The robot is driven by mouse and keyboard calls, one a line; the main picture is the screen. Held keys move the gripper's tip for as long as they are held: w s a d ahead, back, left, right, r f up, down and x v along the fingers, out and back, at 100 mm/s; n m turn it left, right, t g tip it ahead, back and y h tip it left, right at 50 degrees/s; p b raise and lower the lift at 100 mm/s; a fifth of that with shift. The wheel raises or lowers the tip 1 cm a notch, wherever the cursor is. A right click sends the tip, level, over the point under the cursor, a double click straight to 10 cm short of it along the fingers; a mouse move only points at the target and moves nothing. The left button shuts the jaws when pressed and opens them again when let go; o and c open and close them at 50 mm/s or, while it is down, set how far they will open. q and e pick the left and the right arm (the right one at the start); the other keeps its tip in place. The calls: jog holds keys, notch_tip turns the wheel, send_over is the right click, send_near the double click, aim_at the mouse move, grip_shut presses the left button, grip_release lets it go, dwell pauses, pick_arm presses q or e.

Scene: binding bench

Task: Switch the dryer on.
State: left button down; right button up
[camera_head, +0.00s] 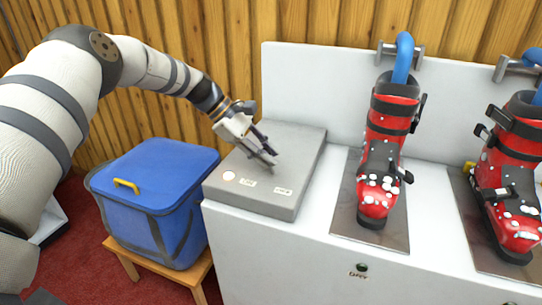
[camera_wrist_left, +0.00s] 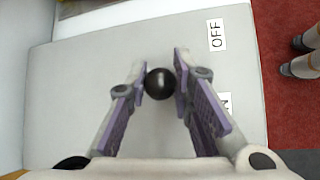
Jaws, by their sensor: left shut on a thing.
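The dryer's grey control box (camera_head: 300,150) sits on the left end of the white bench; its top also fills most of the left wrist view (camera_wrist_left: 80,90). A black ball knob (camera_wrist_left: 159,83) stands on it, between my left gripper's (camera_wrist_left: 162,82) fingertips, which are shut on it. A white OFF label (camera_wrist_left: 215,34) and a second label (camera_wrist_left: 226,103), partly hidden by a finger with only an N showing, lie beside the knob. In the head view my left gripper (camera_head: 268,158) reaches down over the box and the knob is hard to make out. My right gripper is not in view.
Two red ski boots (camera_head: 385,145) (camera_head: 515,170) stand on metal plates, with blue hoses at their tops. A blue lidded bin (camera_head: 155,175) stands on a wooden stool (camera_head: 130,262) left of the bench. A dark knob (camera_head: 361,267) is on the bench front.

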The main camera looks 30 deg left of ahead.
pick_arm(q)
jog(key=shift+a+f+h, duration=0.1)
jog(key=shift+f+h, duration=0.05)
jog(key=shift+h, duration=0.25)
jog(key=shift+s, duration=0.1)
jog(key=c, duration=1.4)
grip_release()
jog(key=v, duration=1.2)
